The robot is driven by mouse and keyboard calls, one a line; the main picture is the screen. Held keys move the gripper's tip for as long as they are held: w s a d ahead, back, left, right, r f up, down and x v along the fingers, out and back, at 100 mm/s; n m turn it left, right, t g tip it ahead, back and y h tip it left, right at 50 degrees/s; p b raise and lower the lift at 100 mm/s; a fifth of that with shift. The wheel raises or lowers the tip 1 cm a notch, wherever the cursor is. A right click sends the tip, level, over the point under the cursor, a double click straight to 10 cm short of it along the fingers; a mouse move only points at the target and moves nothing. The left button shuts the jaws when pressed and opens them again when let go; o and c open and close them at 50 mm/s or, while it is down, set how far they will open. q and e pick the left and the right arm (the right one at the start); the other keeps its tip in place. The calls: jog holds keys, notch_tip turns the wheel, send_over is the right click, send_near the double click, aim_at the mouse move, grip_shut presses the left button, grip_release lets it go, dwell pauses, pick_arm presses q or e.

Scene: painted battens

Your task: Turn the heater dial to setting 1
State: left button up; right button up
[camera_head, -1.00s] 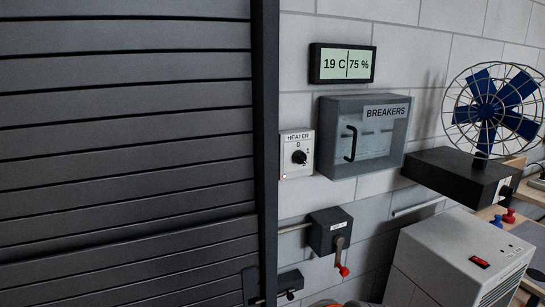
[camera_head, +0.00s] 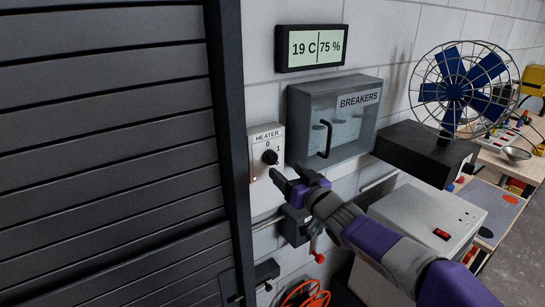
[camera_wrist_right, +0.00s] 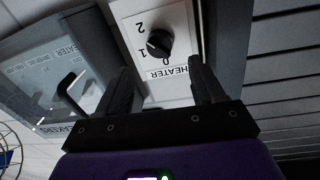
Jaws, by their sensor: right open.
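The heater panel (camera_head: 266,150) is a white plate on the wall with a round black dial (camera_head: 270,157). Labels 0 and 1 show by the dial. The right wrist view shows the panel upside down, with the dial (camera_wrist_right: 158,43) and labels 0, 1 and 2. A pale mark on the dial points towards the 0 and 1 side; I cannot tell the exact setting. My right gripper (camera_head: 292,179) is open and empty, just below and right of the dial in the head view. In the wrist view its fingers (camera_wrist_right: 160,84) are spread, with the dial beyond them.
The breaker box (camera_head: 332,122) with its black handle is close right of the heater. A dark shutter (camera_head: 110,150) and its post stand left. A crank box (camera_head: 293,226) is below, behind my arm. A fan (camera_head: 461,90) and white appliance (camera_head: 425,220) are right.

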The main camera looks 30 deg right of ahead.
aim_at(275, 162)
jog(key=w, duration=0.7)
jog(key=shift+f, duration=0.15)
jog(key=c, duration=1.1)
jog(key=shift+o, duration=0.2)
jog(key=shift+f+n+b, duration=0.15)
jog(key=shift+n+b, duration=1.1)
jog(key=shift+n, duration=0.25)
jog(key=n+b, duration=0.1)
jog(key=n, duration=0.1)
jog(key=shift+n+b, duration=0.3)
jog(key=shift+b, duration=0.05)
jog(key=n+b, duration=0.1)
jog(key=n, duration=0.2)
jog(key=shift+n+t+b, duration=0.3)
jog(key=shift+n, duration=0.1)
jog(key=shift+d+n+y+b, duration=0.1)
jog(key=shift+n+y+b, duration=0.5)
jog(key=shift+n, duration=1.8)
